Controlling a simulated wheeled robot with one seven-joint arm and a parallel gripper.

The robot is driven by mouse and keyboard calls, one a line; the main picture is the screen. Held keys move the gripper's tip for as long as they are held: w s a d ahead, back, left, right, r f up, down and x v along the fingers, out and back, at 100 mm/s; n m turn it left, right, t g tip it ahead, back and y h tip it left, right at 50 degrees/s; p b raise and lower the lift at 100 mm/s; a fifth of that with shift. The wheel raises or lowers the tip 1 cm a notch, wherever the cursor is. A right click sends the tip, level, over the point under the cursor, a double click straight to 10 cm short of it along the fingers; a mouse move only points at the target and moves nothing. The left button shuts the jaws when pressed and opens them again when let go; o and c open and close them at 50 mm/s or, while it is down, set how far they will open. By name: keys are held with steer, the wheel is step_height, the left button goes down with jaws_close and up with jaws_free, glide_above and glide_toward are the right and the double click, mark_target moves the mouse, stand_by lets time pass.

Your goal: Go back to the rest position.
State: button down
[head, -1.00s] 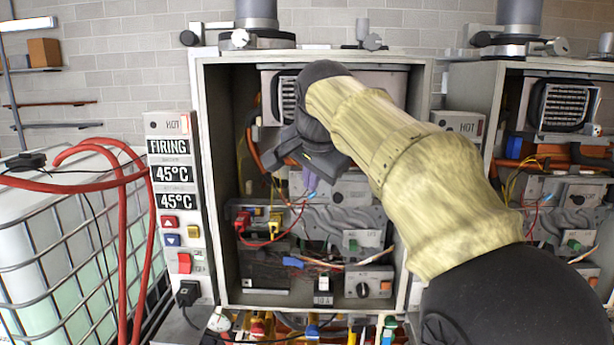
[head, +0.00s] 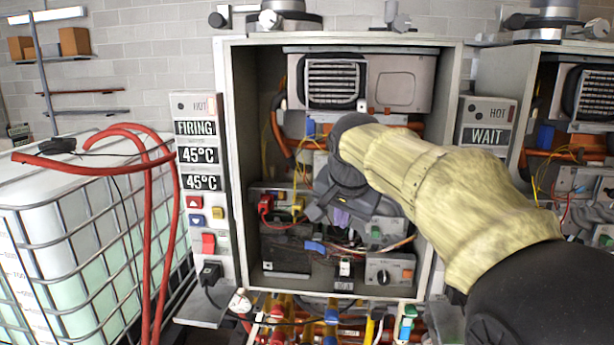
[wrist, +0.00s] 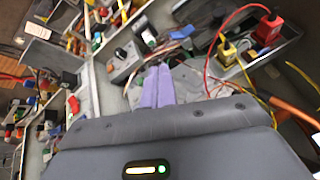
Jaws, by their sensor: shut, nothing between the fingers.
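My gripper (head: 341,217) is in front of the open heater cabinet (head: 451,130), over its lower middle part. In the head view its dark body and my sleeved arm hide part of the inside. In the wrist view the purple fingers of my gripper (wrist: 158,86) are together with nothing between them. Beyond the fingers the wrist view shows a grey block with a black knob (wrist: 121,53), a yellow plug (wrist: 228,50) and a red plug (wrist: 268,28).
A control panel (head: 198,225) reading FIRING and 45°C stands left of the cabinet. A caged white tank (head: 75,220) with red hoses (head: 150,240) is at the far left. A second heater cabinet (head: 500,80) with a WAIT panel (head: 487,136) is at the right.

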steer(key=s+d+f+n+g+b, duration=0.1)
steer(key=s+d+f+n, duration=0.1)
steer(key=s+f, duration=0.4)
steer(key=s+d+f+n+g+b, duration=0.1)
steer(key=s+f, duration=0.6)
steer(key=f, duration=0.8)
steer(key=s+d+f+n+g+b, duration=0.1)
steer(key=s+d+f, duration=0.4)
steer(key=f, duration=0.6)
steer(key=shift+s+n+g, duration=0.3)
steer(key=shift+s+n, duration=0.6)
steer(key=shift+s, duration=0.1)
steer(key=shift+d, duration=0.1)
